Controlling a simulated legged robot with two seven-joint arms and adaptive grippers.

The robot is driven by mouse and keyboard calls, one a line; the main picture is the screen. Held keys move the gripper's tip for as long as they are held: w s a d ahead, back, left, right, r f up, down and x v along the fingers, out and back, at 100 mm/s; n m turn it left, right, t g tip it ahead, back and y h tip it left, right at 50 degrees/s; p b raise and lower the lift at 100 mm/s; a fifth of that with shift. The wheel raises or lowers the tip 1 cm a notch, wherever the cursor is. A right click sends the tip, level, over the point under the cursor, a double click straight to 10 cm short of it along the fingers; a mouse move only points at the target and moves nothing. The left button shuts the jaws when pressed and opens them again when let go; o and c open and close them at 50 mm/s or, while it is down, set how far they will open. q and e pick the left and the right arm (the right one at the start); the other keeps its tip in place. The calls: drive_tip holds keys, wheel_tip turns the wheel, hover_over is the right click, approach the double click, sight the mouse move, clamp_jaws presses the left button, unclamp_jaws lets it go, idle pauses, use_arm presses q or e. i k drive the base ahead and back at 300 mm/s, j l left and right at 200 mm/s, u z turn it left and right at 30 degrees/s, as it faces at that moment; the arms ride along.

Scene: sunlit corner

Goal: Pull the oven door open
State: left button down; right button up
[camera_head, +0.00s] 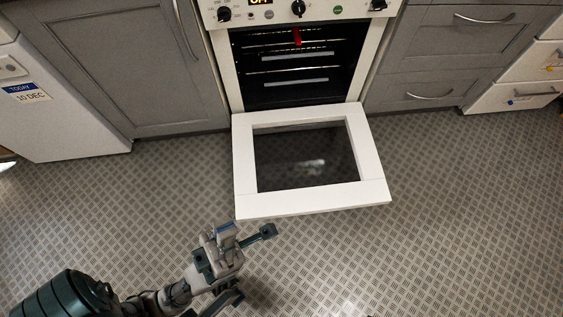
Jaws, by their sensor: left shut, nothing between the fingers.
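The oven (229,65) stands at the top middle with a white front and dark interior. Its white-framed door (245,165) is folded down and lies roughly flat, out over the floor, with a dark glass window in it. The oven cavity (285,85) is exposed and shows racks inside. My left gripper (251,240) is below the door's near left edge in the picture, apart from it, shut and empty. My right gripper is not in view.
Grey cabinets (135,65) and drawers (440,55) flank the oven. A white appliance (60,115) with a date label stands at the left. The patterned floor (460,220) is clear on the right.

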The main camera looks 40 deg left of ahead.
sight(372, 189)
drive_tip(key=i+l, duration=0.85)
drive_tip(key=l, duration=0.25)
